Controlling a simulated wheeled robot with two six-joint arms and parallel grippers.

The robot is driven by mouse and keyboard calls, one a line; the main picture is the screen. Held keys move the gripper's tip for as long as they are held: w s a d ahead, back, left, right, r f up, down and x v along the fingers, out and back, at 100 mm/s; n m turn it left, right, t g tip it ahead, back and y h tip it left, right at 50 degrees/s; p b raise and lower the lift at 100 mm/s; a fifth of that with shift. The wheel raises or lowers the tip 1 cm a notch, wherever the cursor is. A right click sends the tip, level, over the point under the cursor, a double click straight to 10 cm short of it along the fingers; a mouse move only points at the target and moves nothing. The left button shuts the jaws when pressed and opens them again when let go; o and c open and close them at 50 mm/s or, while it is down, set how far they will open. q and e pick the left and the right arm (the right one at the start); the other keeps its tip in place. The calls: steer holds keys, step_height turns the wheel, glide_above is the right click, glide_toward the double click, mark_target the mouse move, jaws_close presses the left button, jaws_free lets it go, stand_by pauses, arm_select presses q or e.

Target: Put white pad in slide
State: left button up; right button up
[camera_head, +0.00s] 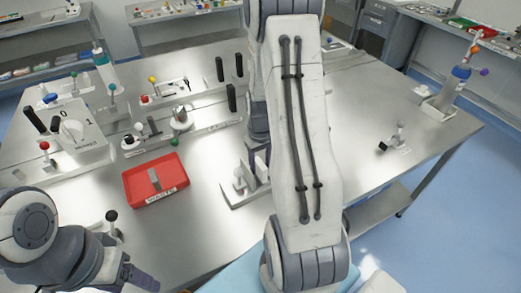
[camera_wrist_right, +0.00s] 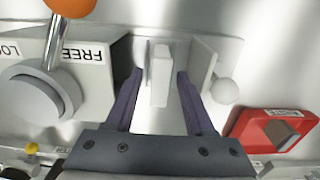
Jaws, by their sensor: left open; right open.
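In the right wrist view, a white upright block (camera_wrist_right: 160,82), which looks like the white pad, stands on a pale metal base plate (camera_wrist_right: 222,48). My right gripper (camera_wrist_right: 159,73) is open, with one finger on each side of the block and a gap showing on both sides. A grey upright wall and a white ball knob (camera_wrist_right: 225,91) sit just right of it; this may be the slide. In the head view, the fixture (camera_head: 240,188) is partly hidden behind my right arm. My left gripper (camera_head: 140,279) is low at the left, empty, away from the fixture.
A red tray (camera_head: 140,195) with a grey strip lies left of the fixture. A lever device labelled FREE (camera_wrist_right: 85,58) with an orange knob stands close to my right gripper. Levered devices (camera_head: 75,135) crowd the left table. The table right of my arm is mostly clear.

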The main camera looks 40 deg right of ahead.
mark_target(260, 163)
step_height(260, 163, up, 11)
steer(key=b, duration=0.2)
steer(key=s+a+r+n, duration=0.1)
steer(key=s+a+n, duration=0.15)
steer(key=a, duration=0.85)
steer(key=s+a+r+n, duration=0.1)
steer(key=a+r+n, duration=0.15)
steer(key=a, duration=0.85)
steer(key=s+a+n+y, duration=0.1)
steer(key=s+a+n, duration=0.3)
steer(key=s+a, duration=0.5)
steer(key=s, duration=0.3)
steer(key=shift+s, duration=0.4)
steer(key=shift+f, duration=0.15)
